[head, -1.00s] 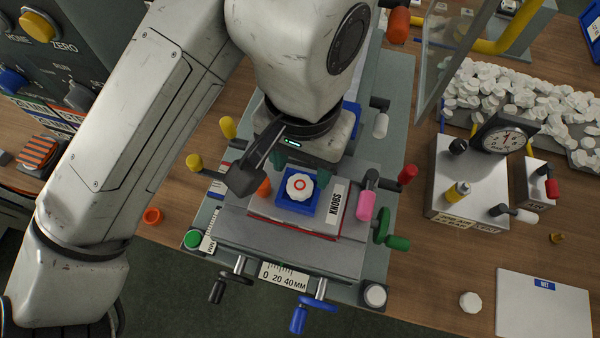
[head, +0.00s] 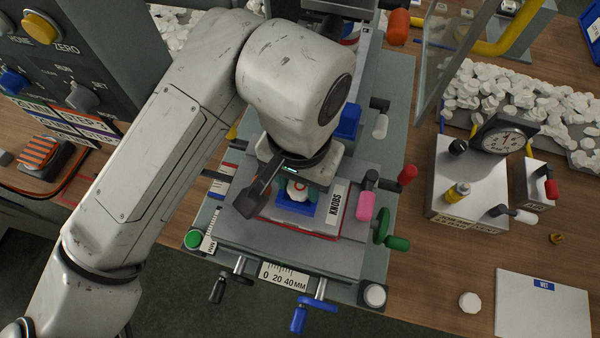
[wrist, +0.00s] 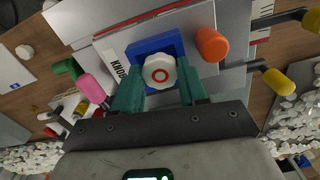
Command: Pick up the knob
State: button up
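The knob (head: 298,192) is white with a scalloped edge and a red ring on top. It sits in a blue holder (head: 284,206) on the plate marked KNOBS (head: 334,208). In the head view my gripper (head: 297,184) is over the holder and partly hides the knob. In the wrist view the knob (wrist: 159,72) shows whole in the blue holder (wrist: 143,47). There the two green fingers of my gripper (wrist: 160,78) are apart, one on each side of the knob. I cannot tell whether either finger touches it.
An orange knob (wrist: 211,44) stands close beside the holder. A pink handle (head: 365,206) and a green handwheel (head: 384,228) are to the right. Blue (head: 299,319) and black (head: 218,291) crank handles stick out in front. A loose white knob (head: 470,302) lies on the table.

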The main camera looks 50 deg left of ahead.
jog(key=shift+c, duration=1.3)
